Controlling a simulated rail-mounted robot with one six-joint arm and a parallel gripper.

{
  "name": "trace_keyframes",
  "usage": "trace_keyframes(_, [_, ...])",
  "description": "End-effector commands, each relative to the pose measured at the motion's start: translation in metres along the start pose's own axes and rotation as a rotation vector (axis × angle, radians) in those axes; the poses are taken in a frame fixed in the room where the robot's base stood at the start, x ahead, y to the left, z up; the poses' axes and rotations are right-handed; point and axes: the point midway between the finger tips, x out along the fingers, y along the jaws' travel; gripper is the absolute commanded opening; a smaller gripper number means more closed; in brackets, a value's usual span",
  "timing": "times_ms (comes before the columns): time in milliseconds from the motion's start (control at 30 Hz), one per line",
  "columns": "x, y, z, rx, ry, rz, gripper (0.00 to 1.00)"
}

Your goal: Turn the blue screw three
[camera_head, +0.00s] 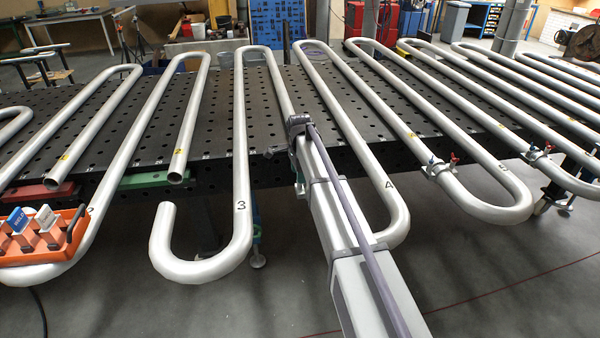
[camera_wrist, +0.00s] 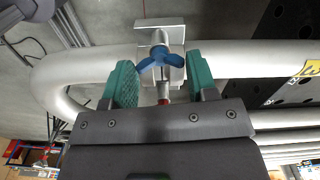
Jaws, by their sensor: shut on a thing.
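The blue screw (camera_wrist: 160,61) shows in the wrist view as a lobed blue handle on a pale metal clamp block at the bent silver tube (camera_wrist: 100,64). My gripper (camera_wrist: 162,66) has one green pad on each side of the handle, and it is shut on the blue screw. A red piece (camera_wrist: 163,101) on a shaft shows below the handle, between the pads. A yellow label that seems to read 3 (camera_wrist: 310,68) is on the tube at the right.
Silver serpentine tubes cross the perforated black table (camera_head: 150,125) and overhang its front edge. Another clamp, with a blue screw (camera_head: 432,160) and a red screw (camera_head: 455,159), sits on the tubes to the right. An orange tray (camera_head: 55,250) hangs at the left.

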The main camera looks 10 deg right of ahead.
Motion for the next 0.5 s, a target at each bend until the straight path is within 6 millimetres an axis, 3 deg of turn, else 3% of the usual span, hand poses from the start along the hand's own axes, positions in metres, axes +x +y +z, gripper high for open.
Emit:
trace_keyframes(367, [-0.0007,-0.0017,0.0007,0.004,-0.001,-0.003,0.29])
trace_keyframes(400, [-0.0007,-0.0017,0.0007,0.004,-0.001,-0.003,0.54])
trace_keyframes(500, [-0.0007,-0.0015,0.0007,0.003,-0.001,-0.003,0.63])
